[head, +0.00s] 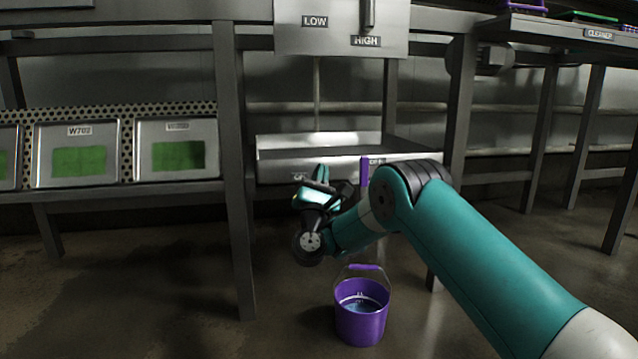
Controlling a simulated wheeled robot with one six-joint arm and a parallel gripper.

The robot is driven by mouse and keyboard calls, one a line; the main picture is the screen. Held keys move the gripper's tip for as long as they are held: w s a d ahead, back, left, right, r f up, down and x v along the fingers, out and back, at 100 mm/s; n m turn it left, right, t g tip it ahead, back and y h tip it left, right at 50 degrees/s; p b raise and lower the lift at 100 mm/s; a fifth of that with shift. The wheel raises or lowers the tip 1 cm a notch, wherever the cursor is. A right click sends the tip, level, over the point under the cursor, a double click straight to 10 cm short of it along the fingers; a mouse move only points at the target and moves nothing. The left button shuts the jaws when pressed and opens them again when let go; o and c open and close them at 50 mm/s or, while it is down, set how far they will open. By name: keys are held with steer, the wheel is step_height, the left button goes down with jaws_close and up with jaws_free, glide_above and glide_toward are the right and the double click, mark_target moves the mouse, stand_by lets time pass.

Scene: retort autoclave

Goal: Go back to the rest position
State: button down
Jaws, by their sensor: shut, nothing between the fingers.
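My gripper (322,175) is in the head view near the middle, at the end of my teal arm, which reaches in from the lower right. Its fingers point up and are shut with nothing between them. It is in front of a metal tray (290,168) on the frame's lower shelf; whether it touches the tray I cannot tell. My forearm and wrist hide part of the tray's front and its label.
A purple bucket (360,322) with its handle up stands on the floor below my arm. Metal boxes with green windows (78,160) line the left shelf. A panel marked LOW and HIGH (340,28) hangs above. A bench labelled CLEANER (560,30) is at right.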

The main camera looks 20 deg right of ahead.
stand_by(0.4)
steer(key=s+a+r+n+t+y+p, duration=0.25)
steer(key=a+r+n+y+p, duration=0.5)
steer(key=r+n+y, duration=0.8)
steer(key=s+a+r+n+g+y+p, duration=0.35)
steer(key=a+n+g+y, duration=0.2)
steer(key=n, duration=0.55)
steer(key=s+a+r+n+g+y+p, duration=0.2)
steer(key=s+a+r+n+g+y, duration=0.35)
steer(key=n, duration=0.45)
steer(key=s+a+f+n+g+p, duration=0.1)
steer(key=s+a+n+g+p, duration=0.2)
steer(key=s+n+g+p, duration=0.35)
steer(key=s+d+f+n+g+h+p, duration=0.1)
steer(key=s+d+n+g+h+p, duration=0.25)
steer(key=s, duration=0.55)
steer(key=s+d+f+n+g+h+p, duration=0.1)
steer(key=s+d+n+g+h+p, duration=0.3)
steer(key=s, duration=0.6)
steer(key=s+d+f+n+g+h+p, duration=0.1)
steer(key=s+d+n+h, duration=0.3)
steer(key=s, duration=0.5)
step_height(320, 180, up, 38)
steer(key=y+p, duration=0.1)
steer(key=p, duration=3.5)
steer(key=shift+w+d+f, duration=0.2)
steer(key=shift+d+f, duration=0.05)
steer(key=shift+d, duration=0.2)
